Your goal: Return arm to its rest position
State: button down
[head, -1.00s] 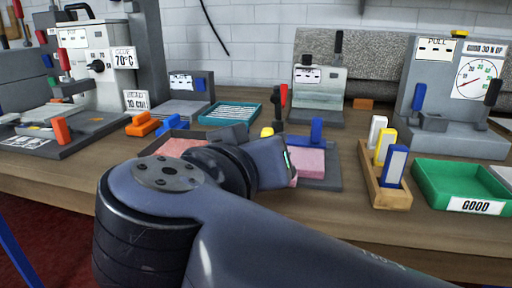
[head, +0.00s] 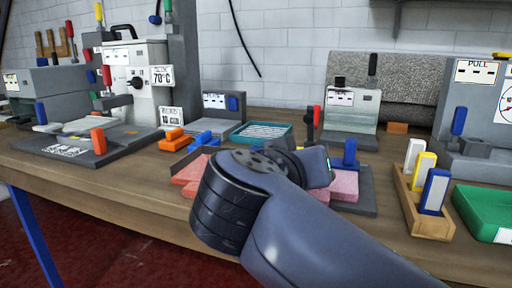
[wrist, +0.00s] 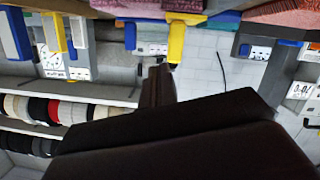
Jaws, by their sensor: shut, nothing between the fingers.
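My arm reaches across the lower middle of the head view, its wrist end (head: 316,166) over the front of the bench near a pink block (head: 345,186). The fingers are mostly hidden behind my arm there. In the wrist view my gripper (wrist: 160,74) is dark, shut and empty, with the scene upside down beyond it. A yellow handle-like piece (wrist: 176,42) shows by the fingertips; I cannot tell if it touches them.
The wooden bench (head: 110,185) holds a 70°C machine (head: 140,75), a teal tray (head: 262,133), a wooden holder (head: 428,226) with white, yellow and blue blocks, and a green tray (head: 485,212). Red floor (head: 110,250) lies free in front.

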jog(key=w+p, duration=0.1)
jog(key=w+n+p, duration=0.1)
jog(key=p, duration=0.1)
jog(key=w+a+f+n+p, duration=0.1)
jog(key=p, duration=0.1)
jog(key=shift+w+g+h, duration=0.3)
jog(key=shift+w+h, duration=0.1)
jog(key=n+p, duration=0.1)
jog(key=p, duration=0.1)
jog(key=a+p, duration=0.1)
jog(key=p, duration=0.1)
jog(key=n+h+p, duration=0.1)
jog(key=p, duration=0.1)
jog(key=shift+w+a+f+n, duration=0.25)
jog(key=shift+w+a+n, duration=0.05)
jog(key=shift+w+a, duration=0.1)
jog(key=n+p, duration=0.1)
jog(key=p, duration=0.1)
jog(key=a+n+p, duration=0.1)
jog(key=p, duration=0.2)
jog(key=shift+w+h, duration=0.2)
jog(key=shift+h, duration=0.1)
jog(key=shift+s+n+p, duration=0.1)
jog(key=shift+n+p, duration=0.4)
jog(key=shift+p, duration=0.05)
jog(key=shift+f+t, duration=0.1)
jog(key=shift+t, duration=0.3)
jog(key=shift+f, duration=0.15)
